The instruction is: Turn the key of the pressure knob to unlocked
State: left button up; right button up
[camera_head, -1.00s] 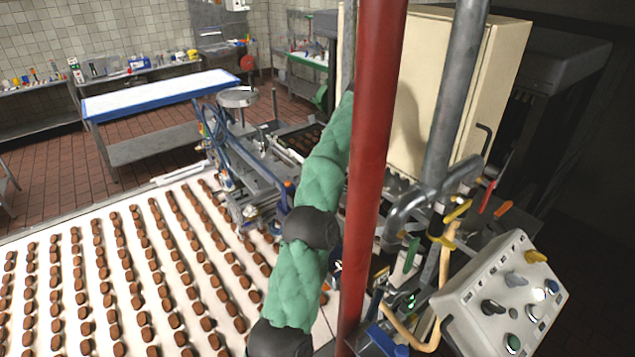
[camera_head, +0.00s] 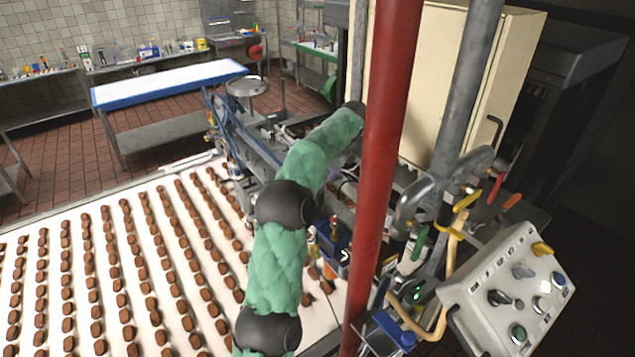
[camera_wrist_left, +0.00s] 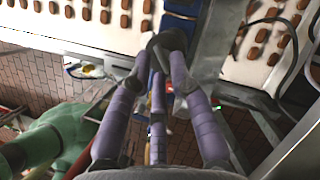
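A green-sleeved arm of mine (camera_head: 280,240) reaches up from the bottom centre of the head view, over the belt. Its far end passes behind the red pipe, and no gripper shows there. In the left wrist view, my left gripper (camera_wrist_left: 165,45) has purple fingers that converge towards dark tips beside a blue part (camera_wrist_left: 180,22). Whether the tips touch each other or hold anything cannot be told. My right gripper is not in view. I cannot pick out the pressure knob or its key. A grey control box (camera_head: 510,290) with several knobs stands at the lower right of the head view.
The red pipe (camera_head: 385,150) and a grey pipe (camera_head: 465,100) stand upright in front of the machine. The white belt (camera_head: 140,270) carries rows of brown pieces. A cream cabinet (camera_head: 440,90) stands behind. Open tiled floor (camera_head: 60,150) lies at the left.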

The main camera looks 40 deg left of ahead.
pick_arm(q)
jog(key=shift+x, duration=0.85)
grip_shut()
jog(key=shift+r+n+g+h, duration=0.1)
jog(key=shift+n+g+h, duration=0.25)
jog(key=shift+n, duration=1.15)
